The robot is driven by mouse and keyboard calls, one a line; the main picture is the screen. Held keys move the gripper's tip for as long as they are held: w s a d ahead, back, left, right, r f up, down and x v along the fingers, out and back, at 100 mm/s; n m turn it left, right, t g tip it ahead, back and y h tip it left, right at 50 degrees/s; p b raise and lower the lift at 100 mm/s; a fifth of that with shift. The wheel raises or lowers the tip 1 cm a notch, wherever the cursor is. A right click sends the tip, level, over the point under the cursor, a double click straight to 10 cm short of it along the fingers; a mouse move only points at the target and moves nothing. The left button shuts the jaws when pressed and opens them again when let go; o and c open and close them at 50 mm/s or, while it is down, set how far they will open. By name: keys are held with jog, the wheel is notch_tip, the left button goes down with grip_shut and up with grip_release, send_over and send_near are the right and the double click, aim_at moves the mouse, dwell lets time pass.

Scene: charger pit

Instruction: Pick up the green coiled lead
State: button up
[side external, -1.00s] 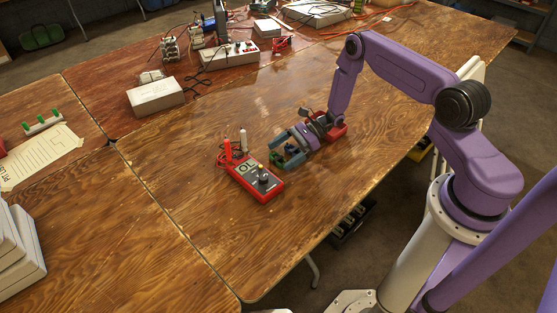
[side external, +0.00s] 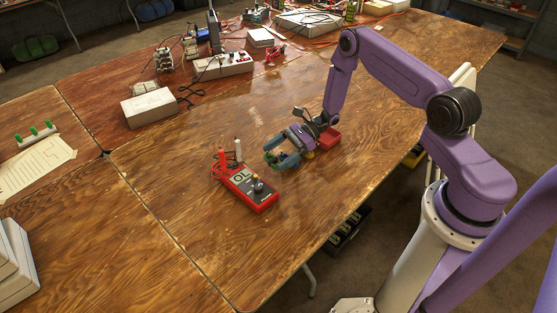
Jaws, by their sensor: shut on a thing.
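My gripper (side external: 277,157) is low over the wooden table, its blue-grey fingers pointing left. It is shut on the green coiled lead (side external: 272,158), a small dark green bundle between the fingertips. The fingers hide part of the lead. I cannot tell clearly how far the lead is off the tabletop. A red multimeter (side external: 248,189) reading "OL" lies just below and left of the gripper, with red and white probes standing at its far end.
A white box (side external: 149,107) and a power strip (side external: 223,66) stand farther back. A paper sheet (side external: 30,170) lies at the left. The table (side external: 180,190) left of the multimeter is clear.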

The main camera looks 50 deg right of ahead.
jog(key=s+r, duration=1)
jog(key=s, duration=0.4)
jog(key=d+r+m+t+h, duration=0.2)
jog(key=d+m+t+h, duration=0.15)
jog(key=d, duration=0.45)
jog(key=d+r+m+t+h, duration=0.2)
jog(key=d+m+t, duration=0.2)
jog(key=d, duration=0.4)
send_over(325, 138)
jog(key=shift+m, duration=0.25)
jog(key=shift+f, duration=6.65)
jog(key=shift+f, duration=0.2)
